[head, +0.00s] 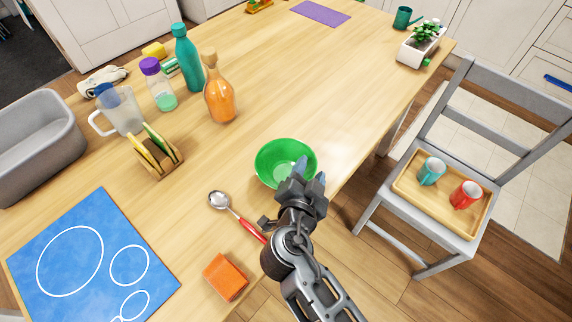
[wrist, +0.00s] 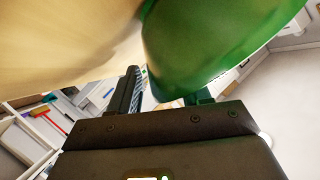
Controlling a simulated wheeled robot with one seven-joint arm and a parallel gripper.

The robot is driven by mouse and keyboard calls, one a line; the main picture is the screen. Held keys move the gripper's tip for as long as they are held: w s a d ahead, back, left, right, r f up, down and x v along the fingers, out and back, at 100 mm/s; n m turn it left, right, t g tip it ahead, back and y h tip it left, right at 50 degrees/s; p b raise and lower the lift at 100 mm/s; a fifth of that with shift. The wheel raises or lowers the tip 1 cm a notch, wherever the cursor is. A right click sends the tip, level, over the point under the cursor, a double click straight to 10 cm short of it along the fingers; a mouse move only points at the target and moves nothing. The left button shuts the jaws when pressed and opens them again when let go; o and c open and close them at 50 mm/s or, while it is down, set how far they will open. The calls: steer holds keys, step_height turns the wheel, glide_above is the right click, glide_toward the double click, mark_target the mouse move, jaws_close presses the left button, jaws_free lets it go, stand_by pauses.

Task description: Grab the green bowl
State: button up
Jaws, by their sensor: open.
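The green bowl (head: 272,155) stands upright on the wooden table (head: 300,70), near its right edge. In the wrist view the bowl (wrist: 205,40) fills the upper middle and right, very close to the camera. My gripper (head: 307,174) is at the bowl's near right rim. In the wrist view one finger of my gripper (wrist: 165,88) shows left of the bowl's wall, and the other is mostly hidden behind or under the bowl. The jaws are open. I cannot tell whether they touch the bowl.
A ladle (head: 220,199) with a red handle and an orange block (head: 226,277) lie left of my arm. An orange bottle (head: 218,100) stands beyond the bowl. A grey chair (head: 440,215) bearing a tray with two cups stands at the right. The table's middle is clear.

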steer(key=shift+c, duration=0.2)
jaws_close()
steer(key=shift+r, duration=0.15)
stand_by(0.4)
